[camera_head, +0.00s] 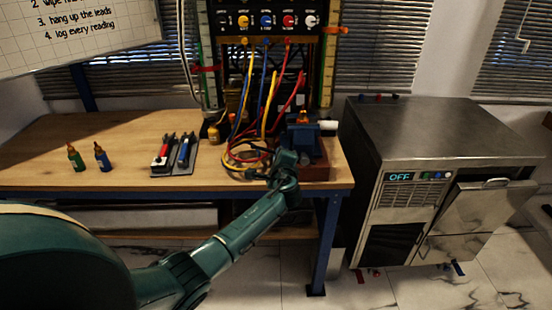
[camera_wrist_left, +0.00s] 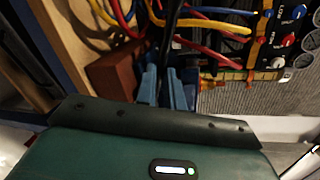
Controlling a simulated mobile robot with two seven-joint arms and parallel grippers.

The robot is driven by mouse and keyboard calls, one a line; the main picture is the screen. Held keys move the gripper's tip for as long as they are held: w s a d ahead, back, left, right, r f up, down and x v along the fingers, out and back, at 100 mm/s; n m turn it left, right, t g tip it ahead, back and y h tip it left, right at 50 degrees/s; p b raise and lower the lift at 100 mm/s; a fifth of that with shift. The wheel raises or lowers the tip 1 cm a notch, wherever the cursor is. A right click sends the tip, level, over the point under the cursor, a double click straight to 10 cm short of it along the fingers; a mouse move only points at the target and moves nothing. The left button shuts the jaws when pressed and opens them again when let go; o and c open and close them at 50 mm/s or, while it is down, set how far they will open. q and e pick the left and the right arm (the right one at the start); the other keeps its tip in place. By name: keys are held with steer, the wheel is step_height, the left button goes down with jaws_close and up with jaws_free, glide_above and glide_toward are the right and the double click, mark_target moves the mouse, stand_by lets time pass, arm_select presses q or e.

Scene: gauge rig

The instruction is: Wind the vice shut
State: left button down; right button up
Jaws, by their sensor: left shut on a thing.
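The blue vice (camera_head: 303,136) stands on a reddish-brown block (camera_head: 317,172) at the right end of the workbench. A small orange-topped piece (camera_head: 303,117) shows at the top of the vice. My left gripper (camera_head: 286,163) is at the front left of the vice, low by the block, and is shut on part of the vice. The exact part held is hidden behind my wrist. In the left wrist view, blue parts (camera_wrist_left: 148,86) show just beyond my green wrist, with the reddish block (camera_wrist_left: 115,72) to their left. My right gripper is not in view.
Yellow, red and blue leads (camera_head: 245,155) loop on the bench left of the vice and rise to the gauge panel (camera_head: 270,20). A grey tray (camera_head: 176,156) with tools and two small bottles stand further left. A steel cabinet (camera_head: 440,130) is at right.

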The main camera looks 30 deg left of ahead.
arm_select(q)
steer(key=shift+d+f, duration=0.25)
steer(key=shift+d, duration=0.1)
steer(key=c, duration=1.8)
jaws_free()
steer(key=shift+o, duration=1.4)
steer(key=shift+r, duration=0.25)
steer(key=shift+a, duration=0.15)
steer(key=shift+r, duration=0.1)
steer(key=v, duration=1.3)
